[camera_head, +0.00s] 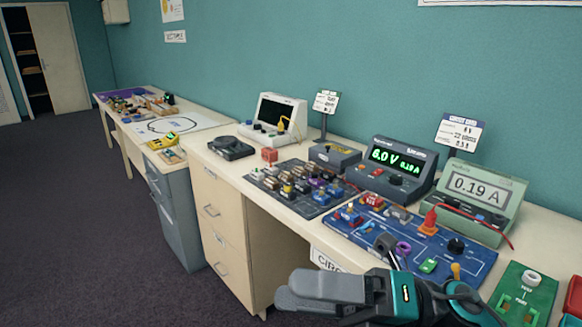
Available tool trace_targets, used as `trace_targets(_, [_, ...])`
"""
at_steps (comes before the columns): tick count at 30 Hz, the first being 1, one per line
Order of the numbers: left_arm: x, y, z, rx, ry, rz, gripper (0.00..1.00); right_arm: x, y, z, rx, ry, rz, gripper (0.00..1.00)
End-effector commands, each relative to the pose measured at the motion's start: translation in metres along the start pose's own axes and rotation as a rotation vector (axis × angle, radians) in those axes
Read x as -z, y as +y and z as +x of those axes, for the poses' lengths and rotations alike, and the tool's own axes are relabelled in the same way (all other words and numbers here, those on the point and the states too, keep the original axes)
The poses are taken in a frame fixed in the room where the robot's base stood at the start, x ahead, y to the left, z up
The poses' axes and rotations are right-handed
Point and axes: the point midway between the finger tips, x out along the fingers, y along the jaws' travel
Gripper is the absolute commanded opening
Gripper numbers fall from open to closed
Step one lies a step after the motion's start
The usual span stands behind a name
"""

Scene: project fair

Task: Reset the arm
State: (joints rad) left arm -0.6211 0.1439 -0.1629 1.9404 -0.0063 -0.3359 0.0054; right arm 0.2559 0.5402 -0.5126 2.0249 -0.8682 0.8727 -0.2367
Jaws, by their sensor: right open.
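My right gripper (303,290) reaches in from the lower right, with its grey fingers pointing left. It is open, with nothing seen between the fingers. It is in front of the table's front edge, in front of the blue circuit board (465,268), and hides part of that edge. My left gripper is not in view.
The long table holds a power supply (392,170) reading 6.0 V, a meter (478,191) reading 0.19 A, a dark board of parts (258,181) and a green board (535,285). Drawers (216,212) stand below. Open carpet (90,230) lies at the left.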

Motion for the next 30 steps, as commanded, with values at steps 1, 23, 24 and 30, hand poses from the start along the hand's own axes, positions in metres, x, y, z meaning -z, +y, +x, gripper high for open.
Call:
trace_targets(1, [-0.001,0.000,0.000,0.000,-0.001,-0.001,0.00,-0.012,-0.008,-0.007,-0.046,-0.164,0.133,0.60])
trace_targets(23, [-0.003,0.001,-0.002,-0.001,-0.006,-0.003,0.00,0.155,-0.237,-0.240,-0.144,-1.883,1.678,0.60])
trace_targets(24, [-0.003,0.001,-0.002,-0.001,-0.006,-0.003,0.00,0.162,-0.239,-0.242,-0.143,-1.904,1.699,0.60])
trace_targets(30, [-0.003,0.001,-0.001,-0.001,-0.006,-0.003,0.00,0.170,-0.241,-0.244,-0.139,-1.927,1.722,0.60])
